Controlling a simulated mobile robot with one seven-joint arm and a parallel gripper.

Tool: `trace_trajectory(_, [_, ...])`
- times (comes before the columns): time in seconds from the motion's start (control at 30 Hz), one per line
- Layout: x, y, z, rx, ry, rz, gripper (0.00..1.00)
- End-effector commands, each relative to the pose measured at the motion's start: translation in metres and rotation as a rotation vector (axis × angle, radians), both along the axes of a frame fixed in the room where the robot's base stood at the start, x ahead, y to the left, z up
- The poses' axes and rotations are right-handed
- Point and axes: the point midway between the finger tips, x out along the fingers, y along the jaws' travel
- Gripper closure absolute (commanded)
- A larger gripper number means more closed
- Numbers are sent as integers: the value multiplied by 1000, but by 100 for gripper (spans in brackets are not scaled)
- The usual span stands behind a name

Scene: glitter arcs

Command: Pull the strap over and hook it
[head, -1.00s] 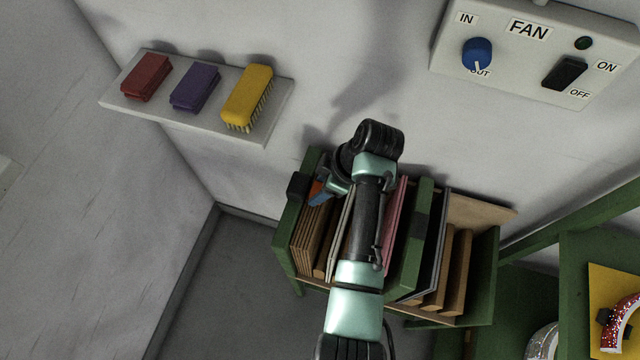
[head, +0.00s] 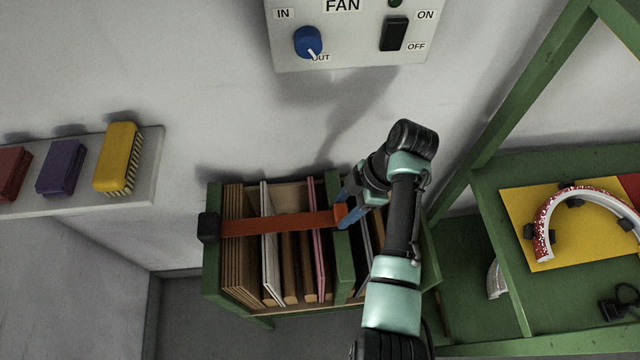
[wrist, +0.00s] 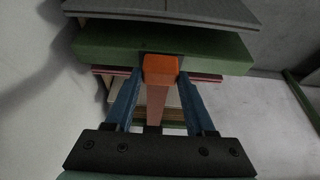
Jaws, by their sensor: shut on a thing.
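The orange strap (head: 280,223) runs out of a black block (head: 209,227) on the left end of the green rack. It crosses in front of the upright boards and sheets to the green divider (head: 343,262). My gripper (head: 343,212) is shut on the strap's orange end tab at this divider. In the wrist view the tab (wrist: 160,66) sits between the blue fingers, over the green divider. A hook is not visible; my gripper covers that part of the divider, and I cannot tell whether the tab touches it.
A fan control box (head: 350,35) is on the wall above. A green bench (head: 480,190) with a glittery arc (head: 545,225) on a yellow board stands close on the right. Wall between is clear.

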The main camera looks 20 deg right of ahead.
Motion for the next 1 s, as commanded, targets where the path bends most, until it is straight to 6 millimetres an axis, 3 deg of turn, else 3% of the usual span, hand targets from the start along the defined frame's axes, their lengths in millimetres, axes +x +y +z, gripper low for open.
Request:
trace_trajectory(0.47, [-2,-9,1,-4,-1,-3,100])
trace_trajectory(0.5, [-2,-9,1,-4,-1,-3,40])
trace_trajectory(0.63, [-2,-9,1,-3,-1,-3,17])
trace_trajectory(1.0, [-2,-8,3,-1,-2,-1,15])
